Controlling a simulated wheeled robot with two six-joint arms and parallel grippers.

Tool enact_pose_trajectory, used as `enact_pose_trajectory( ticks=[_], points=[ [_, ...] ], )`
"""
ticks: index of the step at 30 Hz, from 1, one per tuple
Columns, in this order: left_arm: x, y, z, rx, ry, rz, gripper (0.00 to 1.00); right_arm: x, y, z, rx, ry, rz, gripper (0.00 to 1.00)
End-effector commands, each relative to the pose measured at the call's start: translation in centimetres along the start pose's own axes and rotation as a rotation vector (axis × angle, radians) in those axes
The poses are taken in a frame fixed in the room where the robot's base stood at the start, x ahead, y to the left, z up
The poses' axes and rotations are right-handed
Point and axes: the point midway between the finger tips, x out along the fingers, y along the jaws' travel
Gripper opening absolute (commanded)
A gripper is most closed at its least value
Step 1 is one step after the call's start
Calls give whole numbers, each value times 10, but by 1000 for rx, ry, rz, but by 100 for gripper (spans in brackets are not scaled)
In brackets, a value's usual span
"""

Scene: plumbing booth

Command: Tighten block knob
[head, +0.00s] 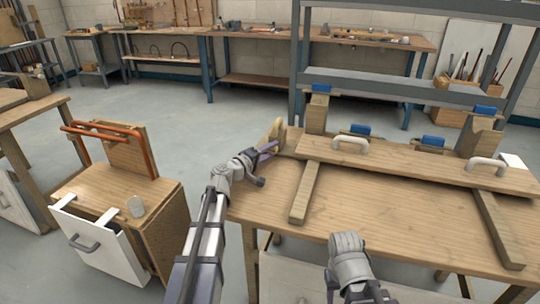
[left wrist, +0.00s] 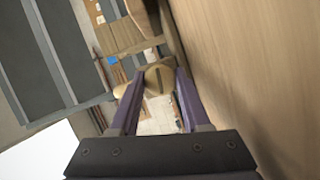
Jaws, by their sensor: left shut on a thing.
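The wooden block knob (head: 274,136) is at the far left corner of the workbench. In the left wrist view the knob (left wrist: 159,78) shows as a rounded wooden piece with a dark slot, between the two purple fingers. My left gripper (head: 268,149) is shut on it at the bench's left edge; the same gripper (left wrist: 160,80) fills the lower wrist view. The fingers hide part of the knob. My right arm shows at the bottom of the head view, but its fingers do not show.
A board with two grey handles (head: 352,145) lies across wooden rails on the workbench (head: 375,215). Blue-topped clamps (head: 432,143) stand behind it. A grey metal frame (head: 400,88) rises at the back. A wooden cabinet (head: 160,215) with an orange-handled frame stands left, across a gap of floor.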

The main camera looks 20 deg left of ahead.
Motion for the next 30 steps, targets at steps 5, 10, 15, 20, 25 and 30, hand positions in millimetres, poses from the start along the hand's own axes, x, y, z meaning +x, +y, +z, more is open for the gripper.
enact_pose_trajectory(
  ticks=[5,10,15,20,25,30],
  points=[
    [0,-2,1,-71,-2,28,0,9,-1,0,-1,0,1,50],
    [0,-2,1,-110,-2,44,0,11,-1,-1,-1,0,2,50],
    [-1,-1,1,-128,-2,51,0,12,-1,-1,-1,0,2,50],
    [-1,-1,1,-131,-1,52,0,12,-1,-1,-1,0,3,50],
    [-1,-1,1,-130,-1,52,0,12,-1,-1,-1,0,2,50],
    [0,-1,1,-130,-1,52,60,12,-1,-1,-1,0,2,50]
  ],
)
